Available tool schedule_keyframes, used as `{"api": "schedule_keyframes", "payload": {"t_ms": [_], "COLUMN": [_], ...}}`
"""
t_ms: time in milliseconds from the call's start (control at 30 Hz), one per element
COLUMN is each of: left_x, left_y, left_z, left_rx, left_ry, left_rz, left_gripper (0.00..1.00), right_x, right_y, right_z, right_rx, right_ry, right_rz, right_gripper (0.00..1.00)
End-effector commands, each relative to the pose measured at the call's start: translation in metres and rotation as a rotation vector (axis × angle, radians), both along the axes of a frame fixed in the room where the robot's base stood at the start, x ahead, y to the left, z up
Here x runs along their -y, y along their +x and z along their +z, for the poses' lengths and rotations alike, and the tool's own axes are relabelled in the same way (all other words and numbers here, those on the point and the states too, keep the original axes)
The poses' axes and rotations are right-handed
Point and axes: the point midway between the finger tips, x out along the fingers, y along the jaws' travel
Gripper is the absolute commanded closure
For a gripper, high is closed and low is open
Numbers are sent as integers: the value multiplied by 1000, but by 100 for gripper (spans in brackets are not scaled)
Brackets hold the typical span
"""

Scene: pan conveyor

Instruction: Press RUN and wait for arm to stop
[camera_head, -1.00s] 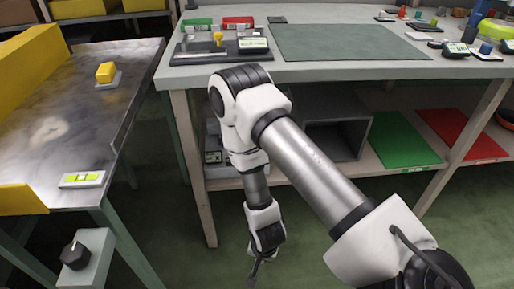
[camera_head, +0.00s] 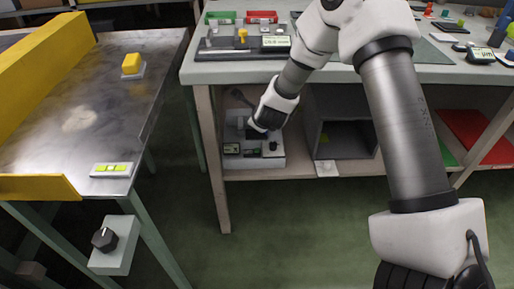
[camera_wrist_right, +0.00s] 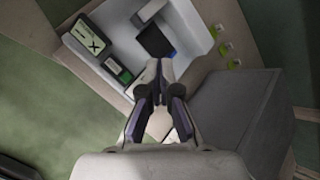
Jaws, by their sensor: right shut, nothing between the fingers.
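A pale control box (camera_head: 268,163) stands on the lower shelf of the workbench, with small labels, a green part and a dark knob. In the right wrist view the box (camera_wrist_right: 98,68) shows a white display with a dark mark, a green key (camera_wrist_right: 127,77) and a dark block (camera_wrist_right: 155,42). I cannot read the word RUN anywhere. My right gripper (camera_wrist_right: 160,68) is shut and empty, in front of the box; whether it touches cannot be told. In the head view its end (camera_head: 257,128) is small and partly blends with the box. My left gripper is not in view.
A grey open bin (camera_head: 345,130) stands right of the box, with green and red mats beyond. The benchtop (camera_head: 225,72) lies above.

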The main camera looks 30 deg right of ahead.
Motion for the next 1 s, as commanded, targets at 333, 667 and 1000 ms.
{"api": "schedule_keyframes", "payload": {"t_ms": [333,667,1000], "left_x": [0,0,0], "left_y": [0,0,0], "left_z": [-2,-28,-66], "left_rx": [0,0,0], "left_ry": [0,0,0], "left_rz": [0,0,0], "left_gripper": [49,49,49], "right_x": [0,0,0], "right_y": [0,0,0], "right_z": [-2,-39,-86], "right_rx": [-1,-2,-1], "right_ry": [-1,-2,-2], "right_rz": [0,2,2], "right_gripper": [100,100,100]}}
